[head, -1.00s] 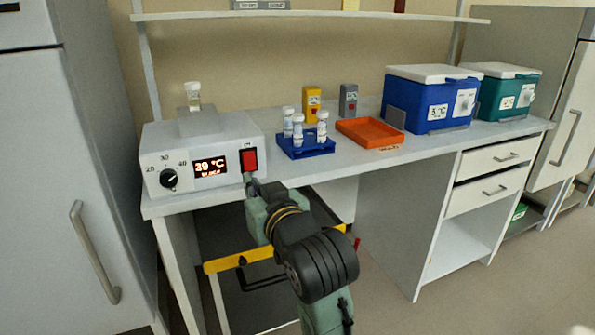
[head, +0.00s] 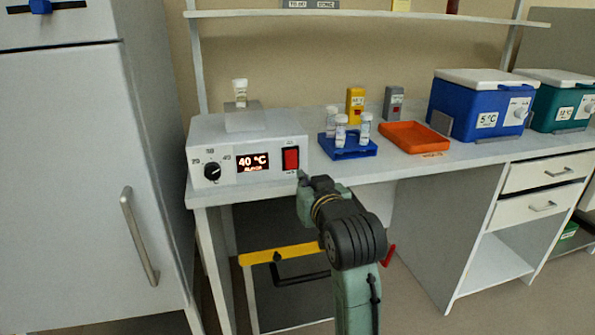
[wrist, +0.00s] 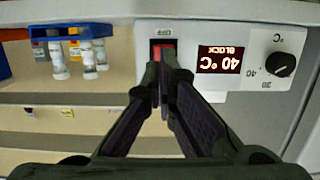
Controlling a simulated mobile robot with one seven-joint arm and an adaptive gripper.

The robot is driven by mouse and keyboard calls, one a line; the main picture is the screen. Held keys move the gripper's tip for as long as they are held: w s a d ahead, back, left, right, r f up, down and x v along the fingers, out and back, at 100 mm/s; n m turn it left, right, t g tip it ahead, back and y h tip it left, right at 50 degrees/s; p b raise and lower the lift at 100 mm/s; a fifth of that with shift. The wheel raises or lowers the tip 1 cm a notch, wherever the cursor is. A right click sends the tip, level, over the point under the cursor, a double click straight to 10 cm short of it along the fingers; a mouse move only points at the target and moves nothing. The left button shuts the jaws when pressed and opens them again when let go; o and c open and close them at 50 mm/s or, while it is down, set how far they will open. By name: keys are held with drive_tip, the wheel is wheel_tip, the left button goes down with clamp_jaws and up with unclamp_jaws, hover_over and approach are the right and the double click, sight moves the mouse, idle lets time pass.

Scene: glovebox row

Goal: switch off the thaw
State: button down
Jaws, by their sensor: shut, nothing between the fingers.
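The thaw block (head: 222,150) is a white box at the left end of the bench, with a vial standing on its top. Its front has a black dial (head: 212,172), a lit display (head: 253,162) reading 40 °C with "BLOCK" under it, and a red rocker switch (head: 290,158). In the wrist view, upside down, the switch (wrist: 163,50) shows beside an "OFF" label, partly hidden by my fingers. My gripper (head: 302,176) is shut and empty, just below and right of the switch in the head view. In the wrist view its fingertips (wrist: 156,78) overlap the switch's edge; I cannot tell contact.
A blue rack (head: 347,150) with vials and an orange tray (head: 413,137) stand right of the block. Blue (head: 480,105) and green (head: 555,100) coolers stand farther right. A yellow bar (head: 283,254) is below the bench; a tall grey cabinet (head: 80,180) stands left.

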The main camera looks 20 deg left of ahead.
sight(294, 169)
drive_tip(key=p+x, duration=0.1)
drive_tip(key=x, duration=0.6)
drive_tip(key=b, duration=0.1)
drive_tip(key=f+t+b, duration=0.1)
drive_tip(key=b, duration=0.1)
drive_tip(key=shift+w+a+f+y, duration=0.2)
drive_tip(key=shift+w+a+y, duration=0.05)
drive_tip(key=shift+w+y, duration=0.05)
drive_tip(key=b, duration=0.2)
drive_tip(key=t+y+b, duration=0.1)
drive_tip(key=b, duration=0.1)
drive_tip(key=shift+w+a+f+t, duration=0.1)
drive_tip(key=shift+w+t, duration=0.15)
drive_tip(key=shift+t, duration=0.05)
drive_tip(key=shift+r, duration=0.4)
